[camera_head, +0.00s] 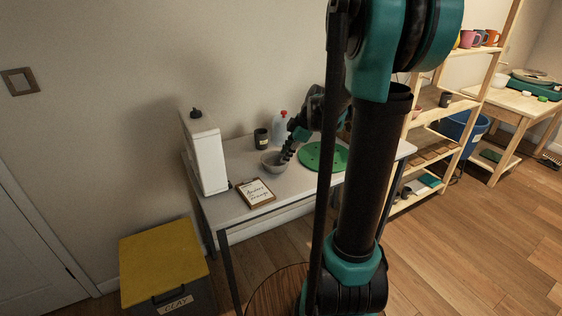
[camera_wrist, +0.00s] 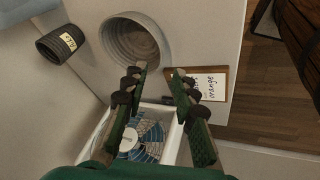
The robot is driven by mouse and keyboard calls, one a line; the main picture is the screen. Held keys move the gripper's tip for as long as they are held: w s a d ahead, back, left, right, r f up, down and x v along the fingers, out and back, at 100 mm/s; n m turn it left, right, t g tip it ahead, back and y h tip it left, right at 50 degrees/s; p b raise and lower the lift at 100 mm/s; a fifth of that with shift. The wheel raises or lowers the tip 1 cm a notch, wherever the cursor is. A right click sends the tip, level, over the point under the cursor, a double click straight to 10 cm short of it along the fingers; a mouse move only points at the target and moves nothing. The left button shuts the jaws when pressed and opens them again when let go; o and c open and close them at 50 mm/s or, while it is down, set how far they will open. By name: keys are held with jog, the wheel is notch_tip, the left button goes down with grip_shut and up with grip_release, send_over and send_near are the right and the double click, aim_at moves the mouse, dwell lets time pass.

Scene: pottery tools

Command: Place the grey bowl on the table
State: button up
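The grey bowl (camera_head: 271,163) sits upright on the table (camera_head: 229,207) in the head view, left of the green disc. My gripper (camera_head: 285,157) is at its right side there. In the wrist view the bowl (camera_wrist: 135,43) opens toward the camera and appears empty. My gripper (camera_wrist: 156,71) has its two fingertips apart with a gap between them. The left fingertip overlaps the bowl's near rim, and the right one is just outside it. Whether either finger touches the bowl cannot be told.
A clipboard (camera_head: 256,192) lies in front of the bowl. A dark cup (camera_head: 261,138) and a clear bottle (camera_head: 280,130) stand behind. A green disc (camera_head: 322,157) lies to the right. The front-left tabletop is bare.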

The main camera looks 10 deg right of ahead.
jog(key=s+f+m+h, duration=0.2)
jog(key=s+f+m, duration=0.2)
jog(key=s+m, duration=0.4)
jog(key=s+d+f+m+h, duration=0.1)
jog(key=s+f+m, duration=0.3)
jog(key=s+m, duration=0.4)
jog(key=s+h, duration=0.1)
jog(key=s, duration=0.5)
jog(key=shift+s+d+f+m+t, duration=0.2)
jog(key=shift+s+m+t, duration=0.1)
jog(key=shift+s, duration=0.05)
